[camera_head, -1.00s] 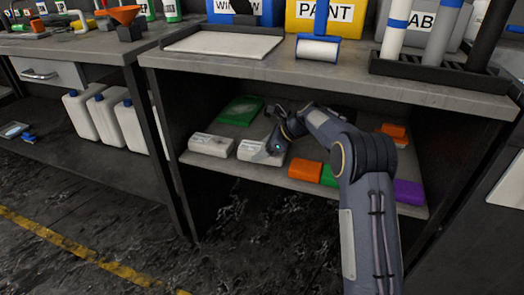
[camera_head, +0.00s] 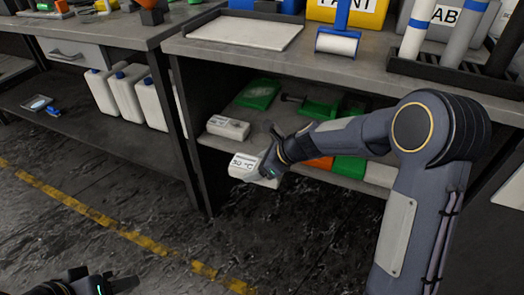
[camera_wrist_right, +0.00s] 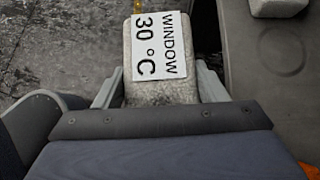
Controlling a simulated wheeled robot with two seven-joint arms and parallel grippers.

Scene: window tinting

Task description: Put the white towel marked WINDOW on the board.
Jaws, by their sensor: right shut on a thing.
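The white towel marked WINDOW 30 °C (camera_wrist_right: 150,92) fills the space between the fingers of my right gripper (camera_wrist_right: 160,86) in the right wrist view. In the head view, my right gripper (camera_head: 270,171) holds this towel (camera_head: 243,166) in front of the shelf's front edge, over the floor. The white board (camera_head: 246,33) lies flat on the bench top, above and behind the towel, with nothing on it. My left gripper (camera_head: 98,285) shows only partly at the bottom left, far from the bench, and its jaws are unclear.
Another white towel (camera_head: 228,127) lies on the lower shelf (camera_head: 258,115), with green and orange cloths behind my right arm. A paint roller (camera_head: 336,42) stands right of the board. The bench edge (camera_head: 300,62) overhangs the shelf.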

